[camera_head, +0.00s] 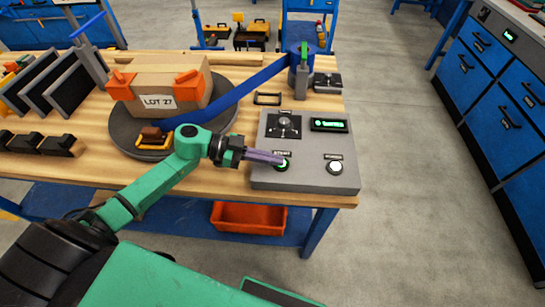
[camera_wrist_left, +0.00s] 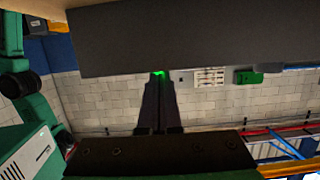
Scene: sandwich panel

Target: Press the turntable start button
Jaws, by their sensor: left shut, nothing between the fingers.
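The grey control panel (camera_head: 305,178) sits on the front right corner of the wooden table. Its start button (camera_head: 284,166), ringed in green, is at the front left under a small label. My left gripper (camera_head: 281,161) is shut and empty, with its fingertips at the start button and partly covering it. In the left wrist view the shut fingers (camera_wrist_left: 160,85) reach the panel's dark edge, where a green glow (camera_wrist_left: 158,73) shows at their tips. The turntable (camera_head: 228,112) is a dark round disc carrying a cardboard box (camera_head: 160,88) marked LOT 27. My right gripper is not in view.
A white button (camera_head: 334,167) is at the panel's front right, below a lit green display (camera_head: 329,125) and a dark knob plate (camera_head: 284,125). A blue arm on a post (camera_head: 301,75) reaches across the turntable. An orange bin (camera_head: 248,218) sits below the table.

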